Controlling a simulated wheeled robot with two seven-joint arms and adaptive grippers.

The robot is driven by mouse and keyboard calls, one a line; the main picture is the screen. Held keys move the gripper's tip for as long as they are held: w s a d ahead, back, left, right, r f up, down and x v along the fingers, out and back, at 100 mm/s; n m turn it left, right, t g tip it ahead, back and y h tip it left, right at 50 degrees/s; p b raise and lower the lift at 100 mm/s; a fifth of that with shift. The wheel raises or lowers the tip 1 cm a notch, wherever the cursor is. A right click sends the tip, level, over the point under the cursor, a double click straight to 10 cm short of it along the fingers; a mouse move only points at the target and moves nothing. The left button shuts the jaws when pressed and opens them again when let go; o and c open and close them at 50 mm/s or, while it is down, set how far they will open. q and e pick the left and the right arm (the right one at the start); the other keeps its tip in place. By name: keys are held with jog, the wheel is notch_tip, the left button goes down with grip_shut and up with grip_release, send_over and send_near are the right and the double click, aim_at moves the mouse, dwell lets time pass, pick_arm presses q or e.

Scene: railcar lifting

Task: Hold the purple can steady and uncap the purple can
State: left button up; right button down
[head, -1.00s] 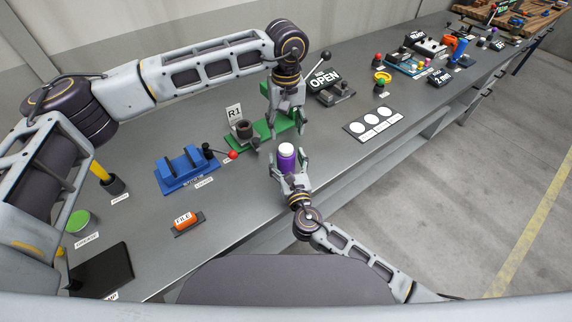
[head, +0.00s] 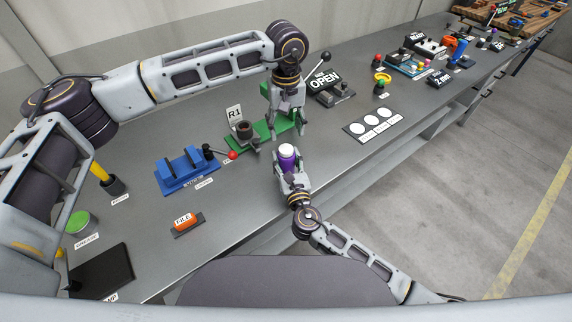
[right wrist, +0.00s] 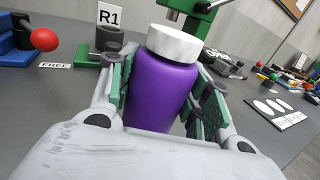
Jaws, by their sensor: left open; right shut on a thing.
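The purple can (head: 287,162) with a white cap (head: 287,149) is upright near the front edge of the bench. My right gripper (head: 291,170) is shut on the can's body. In the right wrist view the purple can (right wrist: 160,92) sits between the two green finger pads, with its white cap (right wrist: 175,43) clear above them. My left gripper (head: 285,128) is open and empty, pointing down just above and behind the can, apart from the cap.
A green fixture (head: 268,131) with a dark cup and an R1 sign (head: 234,113) stands behind the can. A blue holder (head: 187,168), a red-knobbed lever (head: 233,155) and an orange file block (head: 185,220) are to the left. A plate with white circles (head: 373,124) lies right.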

aim_at(286, 148)
pick_arm(q)
jog(key=shift+f, duration=0.1)
dwell(0.8)
jog(key=shift+f, duration=3.9)
